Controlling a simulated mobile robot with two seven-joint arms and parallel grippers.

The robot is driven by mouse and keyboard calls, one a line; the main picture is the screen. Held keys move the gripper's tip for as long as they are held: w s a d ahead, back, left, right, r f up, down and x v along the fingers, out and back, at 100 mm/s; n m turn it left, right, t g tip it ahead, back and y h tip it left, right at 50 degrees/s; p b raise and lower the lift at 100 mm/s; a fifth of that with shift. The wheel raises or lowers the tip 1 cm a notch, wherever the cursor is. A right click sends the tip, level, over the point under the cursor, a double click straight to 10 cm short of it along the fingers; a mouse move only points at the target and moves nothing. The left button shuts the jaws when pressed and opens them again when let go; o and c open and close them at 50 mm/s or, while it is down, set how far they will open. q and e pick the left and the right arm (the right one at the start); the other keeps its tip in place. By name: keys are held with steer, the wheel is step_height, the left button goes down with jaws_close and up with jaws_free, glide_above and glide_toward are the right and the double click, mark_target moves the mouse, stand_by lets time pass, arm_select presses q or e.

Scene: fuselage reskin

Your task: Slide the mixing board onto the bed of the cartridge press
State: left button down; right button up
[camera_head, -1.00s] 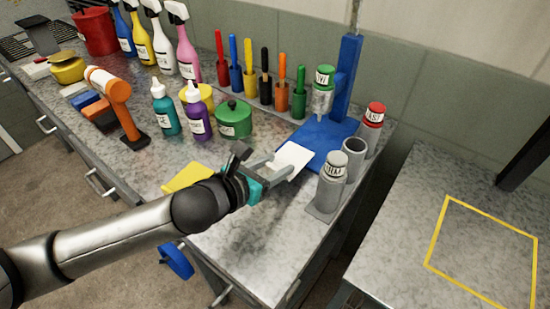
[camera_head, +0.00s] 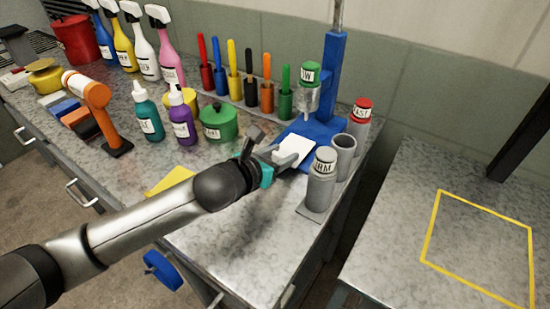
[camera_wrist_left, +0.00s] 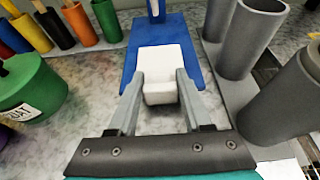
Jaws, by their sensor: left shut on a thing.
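The mixing board is a white flat piece (camera_head: 296,149) at the tip of my left gripper (camera_head: 287,156). In the left wrist view the board (camera_wrist_left: 161,66) sits between the two fingers of the gripper (camera_wrist_left: 158,92), which is shut on it. Its far part overlaps the blue bed (camera_wrist_left: 196,38) of the cartridge press; I cannot tell whether it touches the bed. The press (camera_head: 331,80) has a blue column and holds a green-capped cartridge (camera_head: 309,84) above the bed. My right gripper is not in view.
A grey holder with a grey cartridge (camera_head: 322,180), an empty cup (camera_head: 343,155) and a red-capped cartridge (camera_head: 360,118) stands close right of the press. A green pot (camera_head: 217,123) stands to the left. A yellow-outlined area (camera_head: 480,245) on the right bench is clear.

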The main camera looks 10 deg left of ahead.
mark_target(298, 144)
arm_select(q)
steer(key=shift+w+d+f, duration=0.1)
steer(key=shift+w+d, duration=0.15)
steer(key=shift+w, duration=0.35)
steer(key=shift+w+d+r, duration=0.1)
steer(key=shift+w+d, duration=0.15)
steer(key=shift+w, duration=0.35)
steer(key=shift+w+d+f, duration=0.1)
steer(key=shift+w+d, duration=0.15)
steer(key=shift+w, duration=0.35)
steer(key=shift+f, duration=0.3)
steer(key=shift+c, duration=1.3)
jaws_free()
steer(key=p+v, duration=0.3)
steer(key=v, duration=1.2)
steer(key=shift+a, duration=0.15)
